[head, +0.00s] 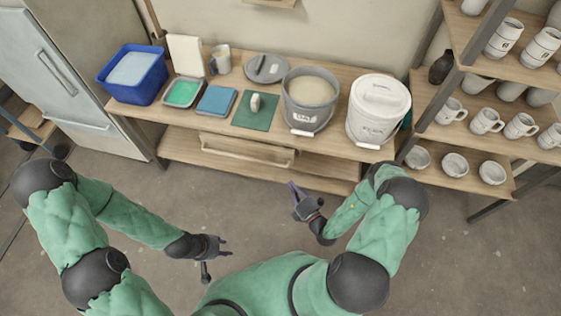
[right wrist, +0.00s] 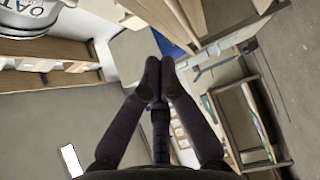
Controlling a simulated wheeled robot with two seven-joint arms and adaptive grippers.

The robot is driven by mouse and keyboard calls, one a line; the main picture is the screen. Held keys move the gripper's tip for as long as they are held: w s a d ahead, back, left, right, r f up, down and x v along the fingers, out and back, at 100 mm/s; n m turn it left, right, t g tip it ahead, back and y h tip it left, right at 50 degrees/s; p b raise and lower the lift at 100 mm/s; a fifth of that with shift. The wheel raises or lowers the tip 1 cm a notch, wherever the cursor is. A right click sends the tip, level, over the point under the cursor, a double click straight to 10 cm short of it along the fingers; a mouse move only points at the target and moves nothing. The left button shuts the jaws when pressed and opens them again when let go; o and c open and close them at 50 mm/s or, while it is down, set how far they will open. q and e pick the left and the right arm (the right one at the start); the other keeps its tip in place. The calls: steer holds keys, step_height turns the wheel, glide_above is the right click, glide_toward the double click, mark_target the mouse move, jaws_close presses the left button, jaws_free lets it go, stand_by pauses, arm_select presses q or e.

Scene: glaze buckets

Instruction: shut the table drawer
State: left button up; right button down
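The table drawer (head: 247,148) is a light wooden drawer under the front edge of the wooden table (head: 185,115). Its front has a long bar handle and stands out a little from the table, so it looks partly open. My right gripper (head: 292,185) is in front of and below the drawer's right end, apart from it, with its fingers toward the table. In the right wrist view, the right gripper (right wrist: 160,66) has its fingertips together with nothing between them. My left gripper (head: 227,246) is low over the floor, well in front of the drawer, fingers spread and empty.
On the table stand a blue tub (head: 133,75), a grey bucket (head: 310,98), a white lidded bucket (head: 378,108) and a green mat (head: 255,111). A shelf with mugs (head: 487,120) is at the right, a fridge (head: 70,75) at the left. The floor before the drawer is clear.

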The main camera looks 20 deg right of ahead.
mark_target(287, 154)
steer(key=shift+w+b, duration=1.8)
steer(key=shift+w, duration=4.75)
steer(key=w+d, duration=0.1)
steer(key=w+b, duration=0.1)
steer(key=w+d, duration=0.1)
steer(key=shift+w+d+f, duration=0.1)
steer(key=shift+w+d, duration=0.2)
steer(key=shift+w, duration=0.1)
steer(key=shift+w+d, duration=0.15)
steer(key=shift+w, duration=0.05)
steer(key=shift+r, duration=0.2)
